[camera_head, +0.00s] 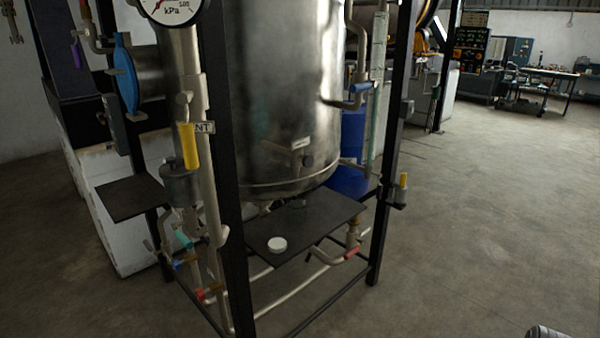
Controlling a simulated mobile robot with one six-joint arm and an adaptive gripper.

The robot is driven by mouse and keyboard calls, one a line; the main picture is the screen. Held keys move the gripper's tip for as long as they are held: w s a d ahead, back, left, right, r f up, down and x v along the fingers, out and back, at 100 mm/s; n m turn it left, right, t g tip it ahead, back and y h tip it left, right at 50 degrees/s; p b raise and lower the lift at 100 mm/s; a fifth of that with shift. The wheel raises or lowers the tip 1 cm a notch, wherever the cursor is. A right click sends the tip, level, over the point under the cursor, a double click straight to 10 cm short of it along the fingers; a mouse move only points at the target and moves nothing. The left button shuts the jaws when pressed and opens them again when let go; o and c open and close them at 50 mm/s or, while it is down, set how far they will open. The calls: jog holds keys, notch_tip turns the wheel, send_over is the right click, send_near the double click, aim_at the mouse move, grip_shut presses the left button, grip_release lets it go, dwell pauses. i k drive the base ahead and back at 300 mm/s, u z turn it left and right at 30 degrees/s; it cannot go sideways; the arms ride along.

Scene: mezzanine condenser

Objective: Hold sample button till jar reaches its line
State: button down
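A large steel vessel (285,95) stands in a black frame. A small dark knob-like part (307,161) is on its lower front, beside a small light tag (301,144); I cannot tell whether it is the sample button. A dark shelf (315,222) sits under the vessel. A small white round thing (277,244) lies on it, like a lid or low cap. I cannot make out a jar or its line. My gripper does not show; only a grey rounded part, possibly of my arm, shows at the bottom right edge.
A yellow-topped fitting (403,181) is on the frame's right post. A yellow handle (188,146), blue valve (126,74) and pressure gauge (172,8) are at left. A second dark shelf (133,197) juts out left. The concrete floor (470,240) is clear at right.

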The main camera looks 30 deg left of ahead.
aim_at(309, 159)
jog(key=k, duration=1.2)
jog(key=u, duration=1.4)
jog(key=i, duration=1.05)
jog(key=z, duration=0.05)
